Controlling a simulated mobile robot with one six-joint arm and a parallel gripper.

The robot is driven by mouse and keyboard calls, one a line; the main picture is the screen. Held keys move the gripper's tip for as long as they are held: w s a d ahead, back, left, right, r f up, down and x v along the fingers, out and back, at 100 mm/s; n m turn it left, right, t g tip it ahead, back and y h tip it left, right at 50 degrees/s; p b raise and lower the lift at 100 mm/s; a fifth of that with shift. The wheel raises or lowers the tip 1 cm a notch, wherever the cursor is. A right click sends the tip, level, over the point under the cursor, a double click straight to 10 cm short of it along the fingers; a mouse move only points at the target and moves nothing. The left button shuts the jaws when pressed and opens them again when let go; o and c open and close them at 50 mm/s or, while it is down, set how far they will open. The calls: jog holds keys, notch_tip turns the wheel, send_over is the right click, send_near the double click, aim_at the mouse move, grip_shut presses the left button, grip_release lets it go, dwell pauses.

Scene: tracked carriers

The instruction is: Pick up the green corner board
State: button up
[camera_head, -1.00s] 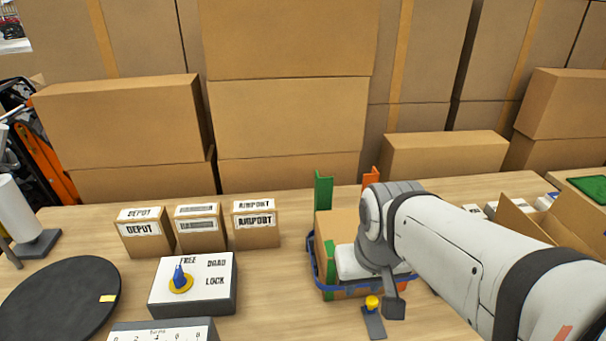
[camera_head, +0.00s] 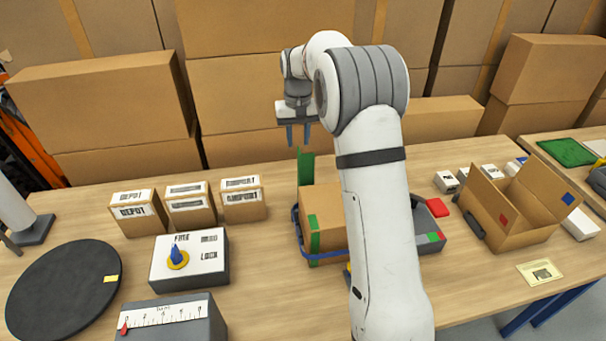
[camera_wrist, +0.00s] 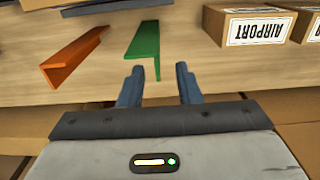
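The green corner board (camera_head: 305,166) stands upright behind the cardboard box in the head view, an L-shaped strip. In the wrist view the green corner board (camera_wrist: 146,47) lies just beyond the fingertips, slightly left of the middle between them. My gripper (camera_head: 298,144) is above and close to the board's top in the head view. In the wrist view my gripper (camera_wrist: 157,72) has its two fingers spread apart with nothing held between them. An orange corner board (camera_wrist: 75,57) is to the left in the wrist view; my arm hides it in the head view.
A cardboard box (camera_head: 328,240) with green patches sits in a blue-rimmed carrier. Labelled small boxes (camera_head: 190,206) stand to the left, near a FREE/LOCK switch box (camera_head: 190,260). An open carton (camera_head: 515,205) is to the right. Large cardboard boxes (camera_head: 100,105) line the back.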

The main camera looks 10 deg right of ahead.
aim_at(299, 150)
jog(key=f, duration=0.3)
jog(key=w+f+p, duration=0.1)
jog(key=f, duration=0.1)
jog(key=f+p, duration=0.1)
jog(key=f, duration=0.2)
jog(key=shift+w+d+f, duration=0.25)
jog(key=shift+w+f, duration=0.05)
jog(key=shift+w, duration=0.05)
jog(key=shift+c, duration=0.5)
grip_shut()
